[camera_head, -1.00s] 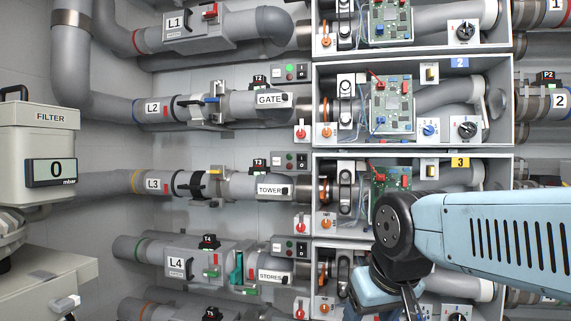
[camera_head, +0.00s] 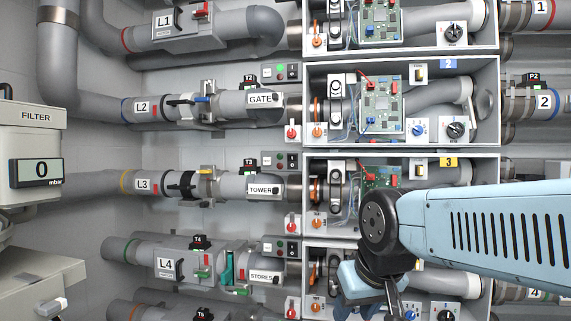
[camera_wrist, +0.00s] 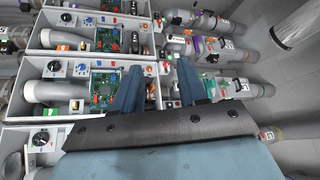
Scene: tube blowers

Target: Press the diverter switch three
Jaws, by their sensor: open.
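The box tagged with a yellow 3 (camera_head: 449,162) is right of centre in the head view, below the box tagged 2. A small toggle on a white plate (camera_head: 420,171) and a green circuit board (camera_head: 377,180) show inside it. My arm covers its lower right, so any knobs there are hidden. I cannot tell which control is the diverter switch. In the wrist view my gripper (camera_wrist: 159,65) is open and empty, its two blue fingers apart in front of the boxes. In the head view its fingers are mostly hidden at the bottom edge.
Pipes labelled L1 to L4 run along the wall at left, with valves and small red and green button panels. A filter unit (camera_head: 35,172) reading 0 stands at far left. Neighbouring boxes with knobs, such as box 2 (camera_head: 448,64), sit close above and below.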

